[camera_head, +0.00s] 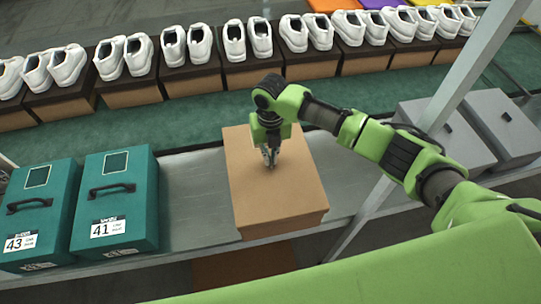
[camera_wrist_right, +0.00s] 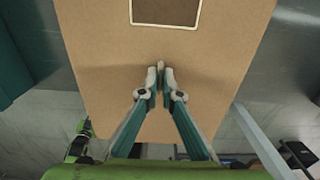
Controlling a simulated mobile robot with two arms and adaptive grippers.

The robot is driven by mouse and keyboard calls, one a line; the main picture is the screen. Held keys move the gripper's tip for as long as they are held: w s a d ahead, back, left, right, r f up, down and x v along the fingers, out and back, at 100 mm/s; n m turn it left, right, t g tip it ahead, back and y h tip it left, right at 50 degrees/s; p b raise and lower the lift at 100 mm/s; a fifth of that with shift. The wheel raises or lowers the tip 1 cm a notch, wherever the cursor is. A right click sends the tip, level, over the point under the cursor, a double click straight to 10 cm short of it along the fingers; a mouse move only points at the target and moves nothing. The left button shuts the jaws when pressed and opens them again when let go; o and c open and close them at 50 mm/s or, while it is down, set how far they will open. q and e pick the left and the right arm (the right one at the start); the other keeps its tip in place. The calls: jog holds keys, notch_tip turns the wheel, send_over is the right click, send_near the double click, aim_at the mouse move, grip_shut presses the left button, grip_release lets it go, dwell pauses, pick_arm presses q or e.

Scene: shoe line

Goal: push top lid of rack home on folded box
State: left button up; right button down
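A closed brown cardboard box (camera_head: 285,203) stands on the grey shelf in the middle of the head view. Its flat top (camera_wrist_right: 110,40) fills most of the right wrist view. My right gripper (camera_head: 270,163) points down at the middle of the lid. In the wrist view its fingertips (camera_wrist_right: 160,76) are together, with only a narrow gap and nothing clearly held. The tips are at or just above the lid; I cannot tell whether they touch. A pale-edged rectangle (camera_wrist_right: 166,24) is on the lid beyond them. My left gripper does not show.
Two teal cases, marked 43 (camera_head: 40,215) and 41 (camera_head: 117,200), stand left of the box. Grey cases (camera_head: 445,135) stand to the right, behind a slanted metal post (camera_head: 448,100). White shoes on boxes (camera_head: 190,82) line the back. Bare shelf (camera_head: 195,195) lies beside the box.

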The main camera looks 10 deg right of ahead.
jog(key=shift+f+b, duration=0.4)
jog(key=shift+f, duration=0.3)
jog(key=c, duration=2.2)
grip_release()
jog(key=shift+o, duration=0.2)
